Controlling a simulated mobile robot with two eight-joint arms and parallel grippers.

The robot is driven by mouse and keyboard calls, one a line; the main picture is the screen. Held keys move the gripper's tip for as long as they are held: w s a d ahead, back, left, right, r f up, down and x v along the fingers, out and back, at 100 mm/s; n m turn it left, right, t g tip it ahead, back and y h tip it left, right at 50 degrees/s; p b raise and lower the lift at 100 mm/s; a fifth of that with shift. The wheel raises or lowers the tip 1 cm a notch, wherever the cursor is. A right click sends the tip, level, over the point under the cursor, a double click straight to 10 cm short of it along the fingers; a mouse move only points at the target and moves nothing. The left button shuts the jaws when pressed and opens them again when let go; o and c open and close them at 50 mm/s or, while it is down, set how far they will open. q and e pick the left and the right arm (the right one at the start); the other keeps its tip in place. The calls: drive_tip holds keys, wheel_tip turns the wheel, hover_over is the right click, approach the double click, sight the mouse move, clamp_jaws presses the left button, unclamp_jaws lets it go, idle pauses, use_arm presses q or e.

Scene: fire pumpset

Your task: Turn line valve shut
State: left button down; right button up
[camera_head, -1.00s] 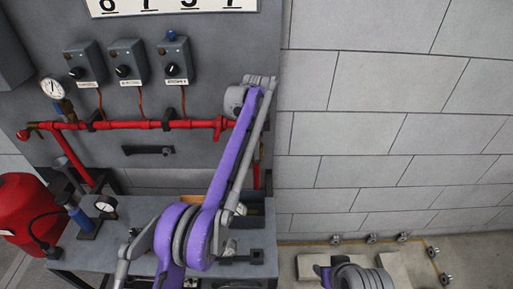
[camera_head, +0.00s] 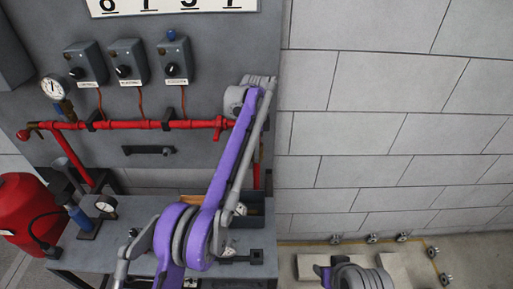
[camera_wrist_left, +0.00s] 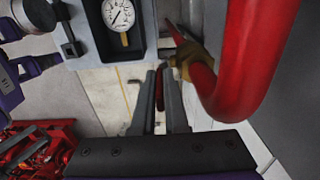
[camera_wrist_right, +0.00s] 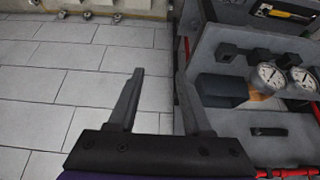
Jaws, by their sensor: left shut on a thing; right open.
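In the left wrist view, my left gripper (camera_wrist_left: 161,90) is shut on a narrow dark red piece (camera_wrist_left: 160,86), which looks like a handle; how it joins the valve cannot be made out. A brass valve body (camera_wrist_left: 190,57) sits just beyond, at the end of a thick curved red pipe (camera_wrist_left: 245,70). In the head view, my purple arm hides the left gripper and the valve; part of the red vertical pipe (camera_head: 256,165) shows beside it. In the right wrist view, my right gripper (camera_wrist_right: 157,80) is open and empty.
A grey bench (camera_head: 140,245) carries a small gauge (camera_head: 106,204) and an open box. Three switch boxes (camera_head: 174,62) and a horizontal red pipe (camera_head: 140,124) are on the panel. A red tank (camera_head: 25,212) stands left.

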use_arm(q)
drive_tip(key=shift+a+h, duration=0.45)
drive_tip(key=shift+h, duration=0.25)
